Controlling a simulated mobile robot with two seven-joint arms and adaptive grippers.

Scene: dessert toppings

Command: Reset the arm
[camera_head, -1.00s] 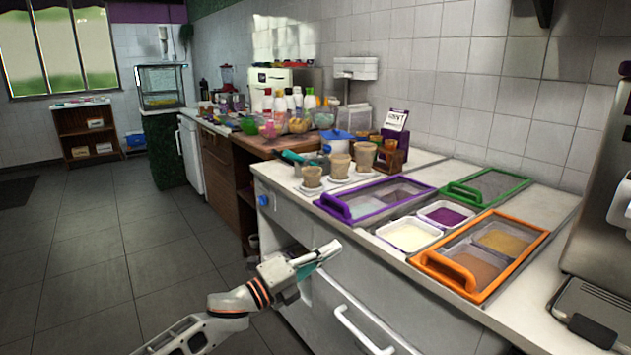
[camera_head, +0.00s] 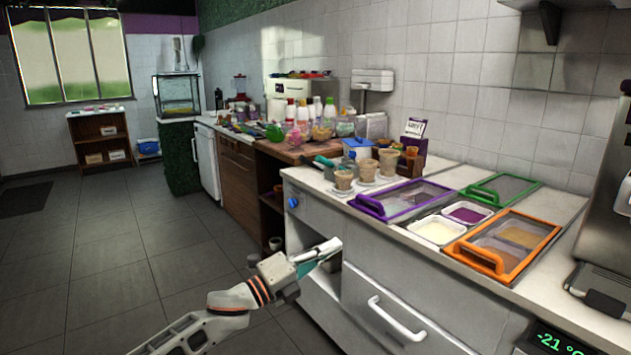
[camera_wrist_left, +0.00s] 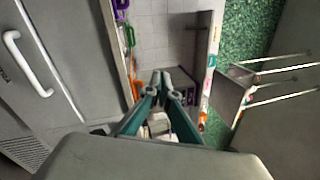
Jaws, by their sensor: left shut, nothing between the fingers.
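My left gripper (camera_head: 331,247) is in front of the white counter, below its top edge, beside the open space under the counter. It is shut and empty, and it touches nothing that I can see. In the left wrist view its teal fingers (camera_wrist_left: 162,85) meet at the tips, with the counter front on the left side. My right gripper is not in either view.
The counter holds a purple-framed bin (camera_head: 368,207), a green-framed bin (camera_head: 481,191) and an orange-framed bin (camera_head: 481,259). Several cups (camera_head: 367,170) stand behind the purple one. A white drawer handle (camera_head: 396,320) sticks out right of my gripper. The floor (camera_head: 110,280) at left is clear.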

